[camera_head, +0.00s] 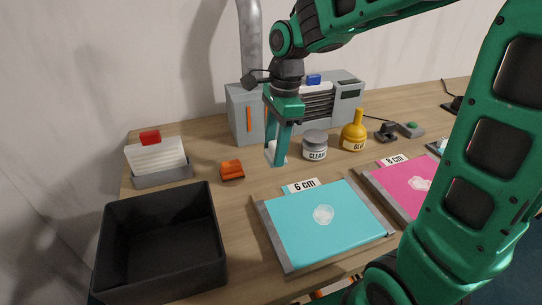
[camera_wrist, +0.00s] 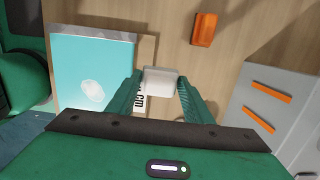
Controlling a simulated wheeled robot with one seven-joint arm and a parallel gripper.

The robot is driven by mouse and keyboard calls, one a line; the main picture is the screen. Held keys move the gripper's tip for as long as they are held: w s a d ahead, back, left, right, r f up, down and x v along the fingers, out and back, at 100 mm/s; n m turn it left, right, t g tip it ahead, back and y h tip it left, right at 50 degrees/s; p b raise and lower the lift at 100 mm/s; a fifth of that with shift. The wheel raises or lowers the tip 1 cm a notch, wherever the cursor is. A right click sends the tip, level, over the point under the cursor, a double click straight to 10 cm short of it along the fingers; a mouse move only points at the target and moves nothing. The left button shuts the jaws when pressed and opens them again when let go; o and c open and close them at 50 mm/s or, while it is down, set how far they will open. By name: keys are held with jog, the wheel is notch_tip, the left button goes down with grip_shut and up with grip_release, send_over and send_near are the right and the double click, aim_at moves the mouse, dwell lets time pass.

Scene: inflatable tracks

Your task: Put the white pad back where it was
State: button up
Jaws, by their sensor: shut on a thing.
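The white pad (camera_wrist: 159,82) is between the fingertips of my gripper (camera_wrist: 160,92) in the wrist view. In the head view the pad (camera_head: 276,153) shows at the lower end of my gripper (camera_head: 277,148), partly hidden by a finger. My gripper is shut on the pad and points down, behind the teal sheet's "6 cm" label. The pad seems to be held above the table, though the exact height is hard to tell. The teal sheet (camera_head: 300,245) lies on a grey-edged board and bears a whitish translucent patch (camera_head: 323,215).
An orange block (camera_head: 232,170) sits left of my gripper. A black bin (camera_head: 160,240) stands front left, a card holder (camera_head: 160,172) behind it. A grey machine (camera_head: 245,115), a "CLEAN" jar (camera_head: 314,145) and a yellow glue bottle (camera_head: 354,132) stand behind. A pink sheet (camera_head: 405,190) lies right.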

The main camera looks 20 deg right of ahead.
jog(key=w+d+f, duration=0.1)
jog(key=w, duration=0.1)
jog(key=w+d+f, duration=0.1)
jog(key=w+f, duration=0.1)
jog(key=w, duration=0.1)
jog(key=w+d+f, duration=0.1)
jog(key=w+f, duration=0.1)
jog(key=w, duration=0.1)
jog(key=shift+w+f, duration=0.25)
jog(key=shift+f, duration=2)
jog(key=shift+f, duration=0.1)
jog(key=o, duration=1.1)
jog(key=shift+c, duration=0.2)
jog(key=shift+o, duration=0.2)
notch_tip(320, 180, up, 12)
jog(key=d, duration=0.1)
jog(key=shift+d, duration=0.25)
jog(key=shift+d, duration=0.1)
